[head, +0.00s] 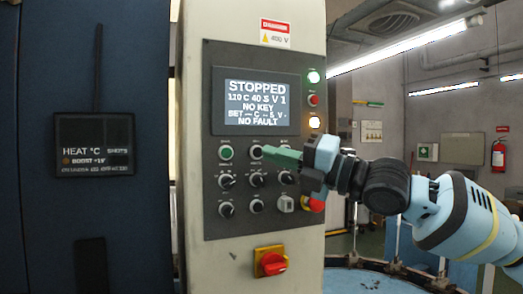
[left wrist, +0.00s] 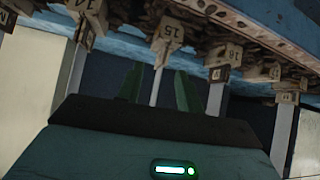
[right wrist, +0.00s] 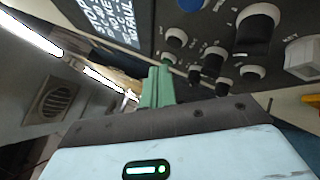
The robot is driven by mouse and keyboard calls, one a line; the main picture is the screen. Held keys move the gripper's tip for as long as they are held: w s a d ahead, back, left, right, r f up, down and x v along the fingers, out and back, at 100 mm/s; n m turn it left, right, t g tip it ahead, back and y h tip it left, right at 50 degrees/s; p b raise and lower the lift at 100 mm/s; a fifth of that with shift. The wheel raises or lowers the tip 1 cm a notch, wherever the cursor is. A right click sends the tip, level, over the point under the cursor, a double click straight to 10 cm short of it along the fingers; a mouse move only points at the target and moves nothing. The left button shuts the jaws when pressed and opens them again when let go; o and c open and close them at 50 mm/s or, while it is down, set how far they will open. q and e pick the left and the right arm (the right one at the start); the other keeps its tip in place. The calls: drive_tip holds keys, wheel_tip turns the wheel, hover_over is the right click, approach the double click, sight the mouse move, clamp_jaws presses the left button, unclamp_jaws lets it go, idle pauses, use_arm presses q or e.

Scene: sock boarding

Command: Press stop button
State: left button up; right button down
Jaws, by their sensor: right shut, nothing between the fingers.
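The control panel (head: 240,190) faces me; its screen (head: 259,102) reads STOPPED and NO FAULT. A black round button (head: 257,152) sits in the upper button row, right of a green button (head: 226,153); their small labels are unreadable. My right gripper (head: 268,152) is shut and empty, its green fingertips at or just in front of the black button; contact cannot be told. In the right wrist view the shut fingers (right wrist: 157,75) point at the panel's controls. My left gripper (left wrist: 157,88) is open and empty; it shows only in the left wrist view.
Several knobs (head: 257,180) lie below the buttons. A red mushroom button (head: 315,204) is partly hidden by my right gripper. A red rotary switch (head: 271,263) is lower down. Numbered wooden blocks (left wrist: 168,35) on posts hang near my left gripper.

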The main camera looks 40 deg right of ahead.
use_arm(q)
drive_tip(key=shift+s+a+f, duration=0.1)
drive_tip(key=shift+s, duration=0.05)
use_arm(e)
drive_tip(key=shift+s+a, duration=0.35)
drive_tip(key=shift+s, duration=0.45)
drive_tip(key=shift+s+a, duration=0.3)
drive_tip(key=shift+s, duration=0.45)
